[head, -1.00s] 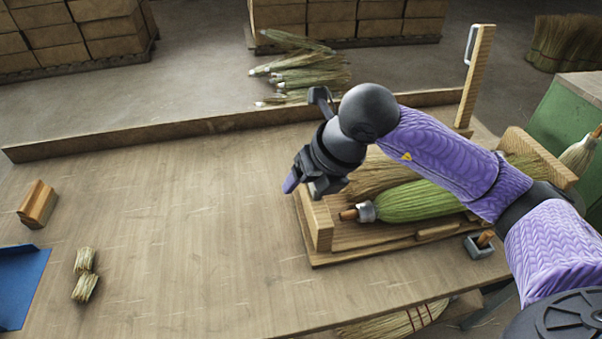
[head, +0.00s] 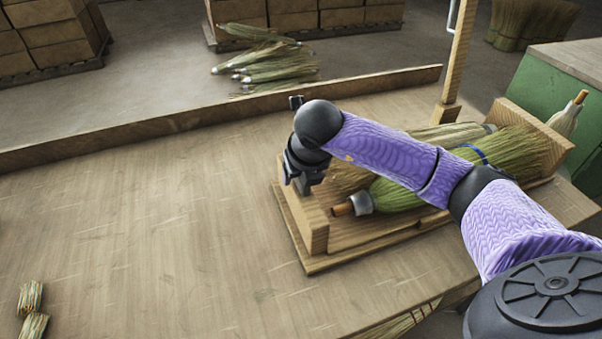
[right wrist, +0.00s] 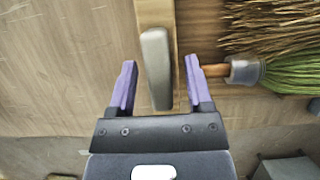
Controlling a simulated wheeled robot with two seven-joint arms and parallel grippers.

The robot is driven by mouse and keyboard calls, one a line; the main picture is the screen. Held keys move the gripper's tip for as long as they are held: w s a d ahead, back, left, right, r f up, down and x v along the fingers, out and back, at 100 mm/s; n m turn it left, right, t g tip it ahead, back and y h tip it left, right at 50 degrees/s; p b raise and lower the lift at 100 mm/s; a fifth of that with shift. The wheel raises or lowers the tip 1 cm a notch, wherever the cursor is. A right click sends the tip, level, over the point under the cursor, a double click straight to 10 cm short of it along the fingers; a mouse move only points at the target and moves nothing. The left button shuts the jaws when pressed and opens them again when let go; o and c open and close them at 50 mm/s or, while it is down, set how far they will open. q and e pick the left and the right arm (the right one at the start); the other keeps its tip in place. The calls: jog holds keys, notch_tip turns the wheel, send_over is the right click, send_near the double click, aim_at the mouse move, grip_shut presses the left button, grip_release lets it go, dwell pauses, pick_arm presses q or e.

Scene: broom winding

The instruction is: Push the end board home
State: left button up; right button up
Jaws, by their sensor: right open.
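The end board (head: 316,236) is a pale wooden upright at the left end of the wooden tray (head: 322,262). My right gripper (head: 303,186) points down over the far part of this board. In the right wrist view its purple fingers (right wrist: 160,84) are open, one on each side of a grey bar-like handle (right wrist: 156,66) on the board (right wrist: 152,12). I see gaps between fingers and handle. A green broom (head: 395,196) lies in the tray, its orange-tipped stick and grey collar close to the board; it also shows in the right wrist view (right wrist: 292,76). My left gripper is out of view.
A wooden post (head: 453,75) stands behind the tray, and a low ledge (head: 170,122) runs along the table's back. Small straw bundles (head: 31,297) lie at lower left. The table left of the tray is clear. My right arm hides part of the tray.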

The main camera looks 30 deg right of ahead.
grip_shut()
dwell(1.3)
